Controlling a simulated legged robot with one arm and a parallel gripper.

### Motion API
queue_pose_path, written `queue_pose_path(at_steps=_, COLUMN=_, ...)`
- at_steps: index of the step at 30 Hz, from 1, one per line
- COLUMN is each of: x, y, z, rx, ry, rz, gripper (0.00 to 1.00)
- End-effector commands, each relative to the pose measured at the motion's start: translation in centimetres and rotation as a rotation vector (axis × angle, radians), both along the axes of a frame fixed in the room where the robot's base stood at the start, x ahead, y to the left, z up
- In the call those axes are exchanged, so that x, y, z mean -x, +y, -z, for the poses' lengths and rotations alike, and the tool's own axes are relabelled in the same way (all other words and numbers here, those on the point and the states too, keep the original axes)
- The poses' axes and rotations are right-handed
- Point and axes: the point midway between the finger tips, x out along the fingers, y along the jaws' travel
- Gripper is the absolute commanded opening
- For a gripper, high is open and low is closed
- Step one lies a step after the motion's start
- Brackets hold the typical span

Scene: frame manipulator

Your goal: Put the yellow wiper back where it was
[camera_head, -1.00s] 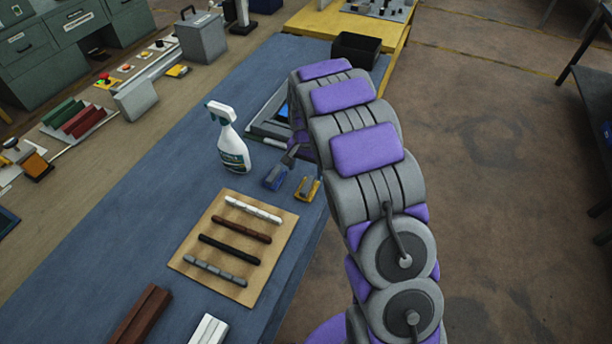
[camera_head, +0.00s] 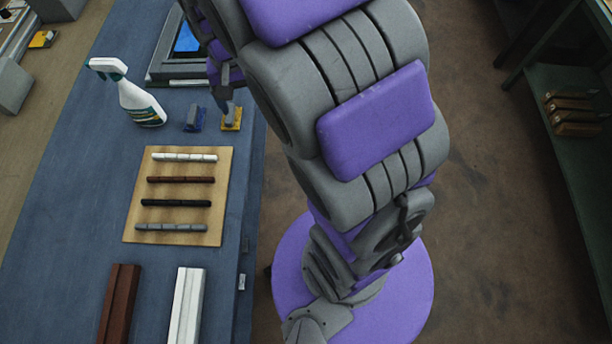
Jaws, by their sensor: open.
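The yellow wiper (camera_head: 231,118) stands on the blue table top near its right edge, just right of a blue wiper (camera_head: 194,119). My gripper (camera_head: 228,98) is open and points down right at the top of the yellow wiper. It is small in this view, and I cannot tell whether its fingers are around the wiper or only above it. My arm hides part of the area behind it.
A spray bottle (camera_head: 130,93) stands left of the wipers. A framed screen device (camera_head: 185,62) lies behind them. A tan board (camera_head: 181,228) with several bars, a brown block (camera_head: 119,303) and a white block (camera_head: 184,305) lie in front. Open floor is on the right.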

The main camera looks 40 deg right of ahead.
Motion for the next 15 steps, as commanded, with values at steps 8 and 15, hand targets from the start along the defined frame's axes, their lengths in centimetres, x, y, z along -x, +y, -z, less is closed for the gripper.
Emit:
queue_pose_path(at_steps=8, x=10.5, y=0.5, z=-3.3, rx=-0.027, ry=0.034, rz=-0.148, gripper=0.88)
queue_pose_path(at_steps=15, x=19.3, y=1.0, z=-4.0, rx=-0.052, ry=0.068, rz=-0.29, gripper=0.88)
